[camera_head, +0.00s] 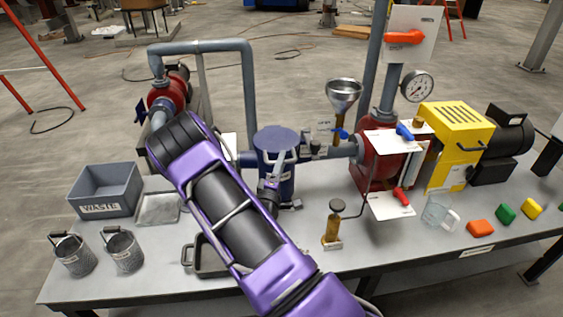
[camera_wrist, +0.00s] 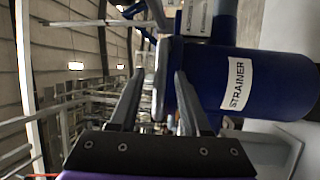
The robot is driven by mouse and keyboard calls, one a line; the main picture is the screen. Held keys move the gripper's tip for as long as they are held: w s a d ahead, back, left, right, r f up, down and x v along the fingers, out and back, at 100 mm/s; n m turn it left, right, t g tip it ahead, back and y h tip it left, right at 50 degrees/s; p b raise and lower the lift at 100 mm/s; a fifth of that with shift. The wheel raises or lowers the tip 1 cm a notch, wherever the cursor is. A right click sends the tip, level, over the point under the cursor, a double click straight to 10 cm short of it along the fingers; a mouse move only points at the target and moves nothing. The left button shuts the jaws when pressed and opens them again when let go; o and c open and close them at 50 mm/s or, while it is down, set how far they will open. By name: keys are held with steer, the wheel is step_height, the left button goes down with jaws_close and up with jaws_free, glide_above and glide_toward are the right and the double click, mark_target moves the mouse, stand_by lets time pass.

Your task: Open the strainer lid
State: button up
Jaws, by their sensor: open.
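The strainer (camera_head: 288,186) is a dark blue upright cylinder on the bench, left of the red pump housing. Its round blue lid (camera_head: 278,136) lies flat on top and looks closed. In the wrist view the strainer (camera_wrist: 275,82) lies sideways with a white STRAINER label, and the edge of its lid (camera_wrist: 161,75) shows between my fingers. My gripper (camera_head: 281,157) is at the front of the strainer, close to the lid. In the wrist view my gripper (camera_wrist: 159,76) is open, one finger on each side of the lid's edge. I cannot tell whether they touch.
A grey WASTE bin (camera_head: 108,208), two mesh baskets (camera_head: 124,250) and a shallow tray (camera_head: 158,208) stand at left. A black pan (camera_head: 205,262) is partly behind my arm. A brass oiler (camera_head: 332,228) stands right of the strainer. A funnel (camera_head: 344,93) and grey pipe (camera_head: 205,46) rise behind.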

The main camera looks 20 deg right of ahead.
steer(key=shift+w+d, duration=0.2)
steer(key=shift+w, duration=0.05)
jaws_close()
stand_by(1.4)
